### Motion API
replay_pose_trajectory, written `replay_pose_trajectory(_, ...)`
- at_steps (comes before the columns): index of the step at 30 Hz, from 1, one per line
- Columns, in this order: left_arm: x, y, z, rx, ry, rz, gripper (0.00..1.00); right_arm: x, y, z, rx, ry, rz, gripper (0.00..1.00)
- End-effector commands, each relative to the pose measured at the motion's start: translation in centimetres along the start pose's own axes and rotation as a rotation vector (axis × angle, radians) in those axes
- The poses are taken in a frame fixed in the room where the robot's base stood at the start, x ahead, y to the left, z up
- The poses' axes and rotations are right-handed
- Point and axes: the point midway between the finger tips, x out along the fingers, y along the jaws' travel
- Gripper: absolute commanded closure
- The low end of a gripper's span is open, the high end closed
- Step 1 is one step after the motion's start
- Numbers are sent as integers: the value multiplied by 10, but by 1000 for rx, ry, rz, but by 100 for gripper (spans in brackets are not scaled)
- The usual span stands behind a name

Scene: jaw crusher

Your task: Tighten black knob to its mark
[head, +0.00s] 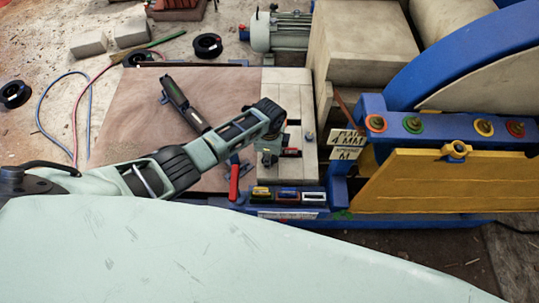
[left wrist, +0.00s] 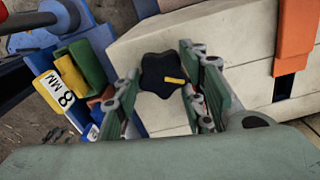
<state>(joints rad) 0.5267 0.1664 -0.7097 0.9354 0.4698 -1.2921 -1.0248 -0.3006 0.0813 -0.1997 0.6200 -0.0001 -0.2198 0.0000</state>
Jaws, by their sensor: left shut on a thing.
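The black knob (left wrist: 161,75) is star-shaped, with a short yellow mark on its face. It sits in front of a pale block face in the left wrist view. The yellow mark points towards the right of that picture. My left gripper (left wrist: 160,88) is shut on the knob, with a finger on either side of it. In the head view my left gripper (head: 270,148) is over the pale slatted part, and the knob cannot be made out under it. A fixed mark for the knob cannot be made out. My right gripper is not in view.
A blue rack (head: 280,213) with coloured blocks stands close to the gripper. Labels (head: 346,141) and a yellow plate (head: 440,183) are on the right. A black tool (head: 183,103) lies on the brown board (head: 135,120). Cables and black rings lie at the left.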

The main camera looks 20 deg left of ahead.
Motion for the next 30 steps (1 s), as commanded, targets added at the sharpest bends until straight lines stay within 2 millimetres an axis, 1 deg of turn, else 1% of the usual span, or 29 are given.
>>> replay_pose_trajectory(1, 0, 2, -3, 11, 6, 3, 88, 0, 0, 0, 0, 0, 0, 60)
replay_pose_trajectory(16, 1, 2, -3, 27, 6, 4, 88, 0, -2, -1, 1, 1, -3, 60)
replay_pose_trajectory(17, 1, 2, -3, 27, 6, 5, 60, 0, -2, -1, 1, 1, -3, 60)
replay_pose_trajectory(18, 1, 2, -3, 27, 6, 5, 56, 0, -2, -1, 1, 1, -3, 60)
replay_pose_trajectory(22, 1, 2, -2, 26, 5, 4, 45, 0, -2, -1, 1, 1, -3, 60)
replay_pose_trajectory(30, 0, 1, -1, 25, 2, 2, 44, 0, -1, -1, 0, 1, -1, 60)
